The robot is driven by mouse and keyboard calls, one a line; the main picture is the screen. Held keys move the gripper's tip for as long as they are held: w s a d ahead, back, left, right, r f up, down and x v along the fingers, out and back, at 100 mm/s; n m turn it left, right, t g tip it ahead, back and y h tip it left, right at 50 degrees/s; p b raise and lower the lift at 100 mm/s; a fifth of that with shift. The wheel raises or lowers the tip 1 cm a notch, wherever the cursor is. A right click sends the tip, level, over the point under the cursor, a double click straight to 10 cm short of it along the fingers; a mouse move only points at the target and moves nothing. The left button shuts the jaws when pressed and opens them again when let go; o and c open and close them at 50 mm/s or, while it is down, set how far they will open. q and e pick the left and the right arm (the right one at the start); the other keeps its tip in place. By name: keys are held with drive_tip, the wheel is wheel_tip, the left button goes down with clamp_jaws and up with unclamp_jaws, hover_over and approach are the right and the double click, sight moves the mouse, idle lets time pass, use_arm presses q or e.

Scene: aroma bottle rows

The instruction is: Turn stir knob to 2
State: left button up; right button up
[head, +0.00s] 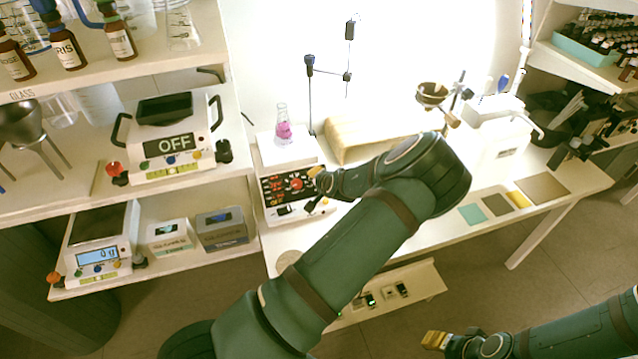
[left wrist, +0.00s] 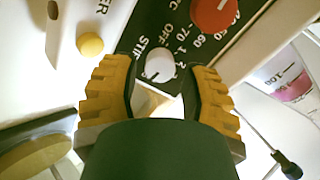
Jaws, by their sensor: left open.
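The stirrer hot plate (head: 290,152) stands on the white bench in the head view, with a black control panel (head: 272,186). In the left wrist view the white stir knob (left wrist: 160,63) sits between the fingertips of my left gripper (left wrist: 158,82). The fingers are open on either side of it, with a visible gap. A dial scale with numbers and OFF is printed beside it. In the head view my left gripper (head: 316,188) is at the panel's right side and hides part of it. My right gripper (head: 434,340) is low at the right, away from the bench.
A red knob (left wrist: 213,12) is close beside the stir knob. A flask of pink liquid (head: 283,132) stands on the plate. A metal stand (head: 311,95) rises behind it. Shelves with scales and bottles are at the left. A wooden block (head: 370,130) lies to the right.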

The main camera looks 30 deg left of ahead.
use_arm(q)
drive_tip(key=shift+x, duration=0.9)
clamp_jaws()
